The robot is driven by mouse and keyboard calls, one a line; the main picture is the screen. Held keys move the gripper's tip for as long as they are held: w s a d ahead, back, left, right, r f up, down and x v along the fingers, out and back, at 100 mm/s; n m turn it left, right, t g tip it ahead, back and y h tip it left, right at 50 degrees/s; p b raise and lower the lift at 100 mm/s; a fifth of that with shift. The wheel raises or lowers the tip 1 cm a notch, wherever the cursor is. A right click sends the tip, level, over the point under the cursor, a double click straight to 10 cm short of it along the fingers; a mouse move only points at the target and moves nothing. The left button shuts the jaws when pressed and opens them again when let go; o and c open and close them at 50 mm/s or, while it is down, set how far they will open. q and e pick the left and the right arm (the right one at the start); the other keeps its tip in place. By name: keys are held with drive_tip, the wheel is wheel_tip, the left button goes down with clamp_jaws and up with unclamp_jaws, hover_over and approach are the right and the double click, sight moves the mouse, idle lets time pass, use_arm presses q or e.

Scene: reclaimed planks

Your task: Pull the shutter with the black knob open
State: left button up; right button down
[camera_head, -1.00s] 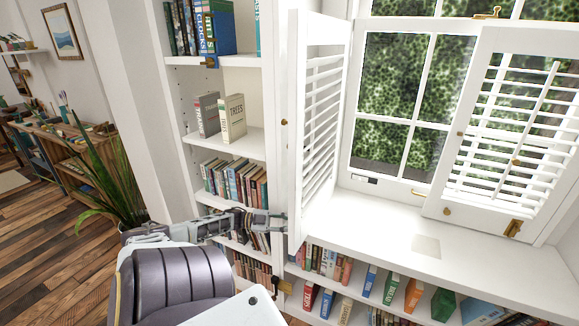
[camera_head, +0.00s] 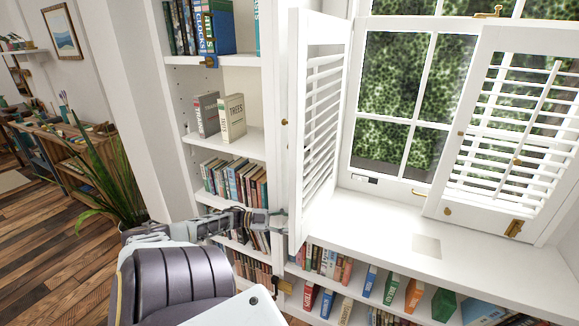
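The left white louvred shutter (camera_head: 297,70) stands swung out from the window, edge toward me, with its slats facing right. A small brass-coloured knob (camera_head: 284,122) shows on its near edge. I see no black knob; it may be hidden by my gripper. My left gripper (camera_head: 276,220) is at the lower near edge of this shutter, by its left side. Its fingers are small and seen from the side, so I cannot tell if they grip anything. The right shutter (camera_head: 500,130) stands angled in front of the window's right part and has brass fittings. My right gripper is not in view.
A white bookcase (camera_head: 225,140) stands directly left of the shutter, behind my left arm. The window sill (camera_head: 385,225) is mostly clear, with low bookshelves (camera_head: 330,280) below it. A plant (camera_head: 115,185) stands on the wooden floor at left.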

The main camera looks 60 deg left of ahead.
use_arm(q)
drive_tip(key=v, duration=1.1)
drive_tip(key=shift+a, duration=0.15)
idle(0.4)
